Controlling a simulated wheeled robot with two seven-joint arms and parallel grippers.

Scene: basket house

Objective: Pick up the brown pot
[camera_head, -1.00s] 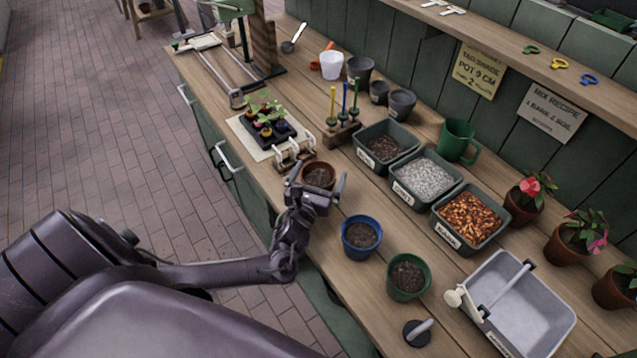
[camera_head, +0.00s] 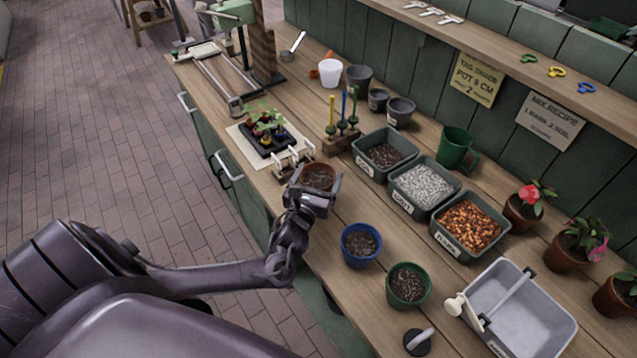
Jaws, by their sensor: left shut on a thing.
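The brown pot (camera_head: 318,175) is a small terracotta pot with dark soil, near the front edge of the wooden bench. My left gripper (camera_head: 312,188) is around the pot, with one finger on each side, and is shut on it. The pot looks upright. Its lower part is hidden by the gripper, and I cannot tell whether its base is clear of the bench. My right gripper is not in view.
A blue pot (camera_head: 360,243) and a green pot (camera_head: 407,286) stand to the right along the bench (camera_head: 330,290). A seedling tray (camera_head: 265,141) and white-topped clips (camera_head: 292,158) are close behind left. Soil bins (camera_head: 385,152) stand behind. A grey tub (camera_head: 520,300) is at lower right.

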